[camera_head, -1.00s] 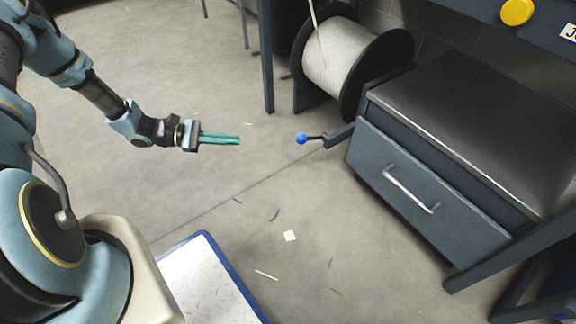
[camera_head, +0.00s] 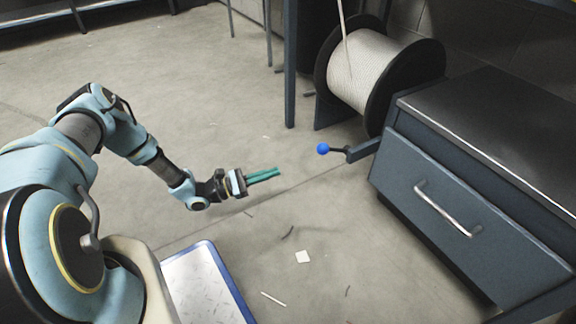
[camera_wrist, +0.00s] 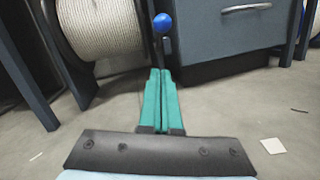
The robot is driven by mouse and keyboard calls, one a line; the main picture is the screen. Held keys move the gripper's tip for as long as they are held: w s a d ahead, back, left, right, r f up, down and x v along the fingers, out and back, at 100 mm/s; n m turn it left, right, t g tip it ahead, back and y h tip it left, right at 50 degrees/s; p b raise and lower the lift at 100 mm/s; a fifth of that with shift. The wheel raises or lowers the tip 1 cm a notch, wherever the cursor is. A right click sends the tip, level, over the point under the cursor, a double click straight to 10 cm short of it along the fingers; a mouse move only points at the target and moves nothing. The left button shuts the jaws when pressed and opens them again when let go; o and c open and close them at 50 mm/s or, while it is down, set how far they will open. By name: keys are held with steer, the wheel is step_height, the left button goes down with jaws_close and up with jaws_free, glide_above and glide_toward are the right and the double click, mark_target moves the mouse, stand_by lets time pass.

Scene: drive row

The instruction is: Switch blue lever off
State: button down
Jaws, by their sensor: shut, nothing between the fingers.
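The blue lever (camera_head: 323,149) is a blue ball on a short dark arm, fixed to a bracket at the left of the drawer cabinet. In the wrist view the blue ball (camera_wrist: 163,23) stands on its dark stem, ahead of and above the fingertips. My gripper (camera_head: 278,173), with teal fingers, is shut and empty. It is to the left of the lever and a little below it in the head view, apart from it. In the wrist view my gripper (camera_wrist: 160,72) points towards the lever, and its tips overlap the lower stem in the picture; contact cannot be told.
A grey cabinet (camera_head: 440,240) with a drawer handle (camera_head: 447,208) stands at the right. A cable reel (camera_head: 370,70) stands behind the lever, near a dark post (camera_head: 290,65). A blue-edged white panel (camera_head: 203,285) is at the bottom. Scraps lie on otherwise open floor.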

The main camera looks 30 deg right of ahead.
steer(key=r+b+x, duration=0.2)
steer(key=b+x, duration=0.2)
steer(key=x, duration=0.8)
steer(key=shift+s+a+r, duration=0.3)
steer(key=shift+r, duration=0.15)
